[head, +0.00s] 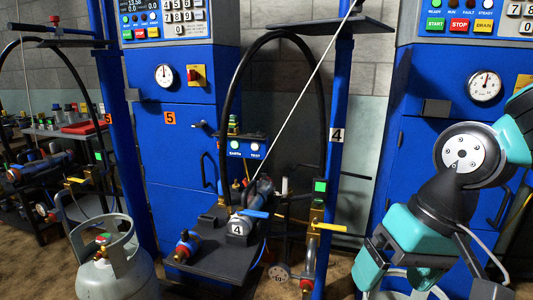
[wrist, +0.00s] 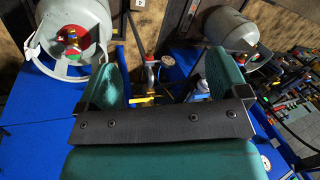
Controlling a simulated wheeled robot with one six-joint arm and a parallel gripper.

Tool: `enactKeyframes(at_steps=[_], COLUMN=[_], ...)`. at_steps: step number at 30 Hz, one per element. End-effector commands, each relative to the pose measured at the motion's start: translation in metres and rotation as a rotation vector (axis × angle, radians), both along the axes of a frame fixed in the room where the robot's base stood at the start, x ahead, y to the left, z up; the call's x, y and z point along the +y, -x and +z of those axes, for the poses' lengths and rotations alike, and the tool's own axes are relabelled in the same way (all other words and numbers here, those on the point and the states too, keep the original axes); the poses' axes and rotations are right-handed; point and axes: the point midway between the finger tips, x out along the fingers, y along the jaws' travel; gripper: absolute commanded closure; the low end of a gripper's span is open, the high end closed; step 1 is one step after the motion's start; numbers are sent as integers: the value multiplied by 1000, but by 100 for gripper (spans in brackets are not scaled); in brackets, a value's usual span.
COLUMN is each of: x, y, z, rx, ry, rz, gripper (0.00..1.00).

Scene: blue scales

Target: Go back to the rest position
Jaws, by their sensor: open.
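My gripper (wrist: 160,62) shows in the wrist view with its two teal fingers spread wide apart. Nothing is held between them. Blue scale parts and fittings show some way beyond the gap. In the head view my teal and black arm stands at the right, in front of the right blue cabinet. I cannot make out the gripper's fingers in the head view.
A grey gas cylinder (head: 115,270) stands at the lower left. The scale marked 4 has a dark platform (head: 235,262) with a black hose (head: 228,95) arching above. A blue post (head: 338,140) rises between it and my arm. The right blue cabinet (head: 400,90) stands behind my arm.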

Motion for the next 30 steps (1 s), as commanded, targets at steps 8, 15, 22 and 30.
enactKeyframes(at_steps=[8,15,22,30], x=[23,23,23,23], y=[78,77,76,76], z=[37,95,149,160], rx=[-117,-115,-114,-114], ry=[-53,-52,-51,-51], rz=[443,436,433,432], gripper=[8,8,8,8])
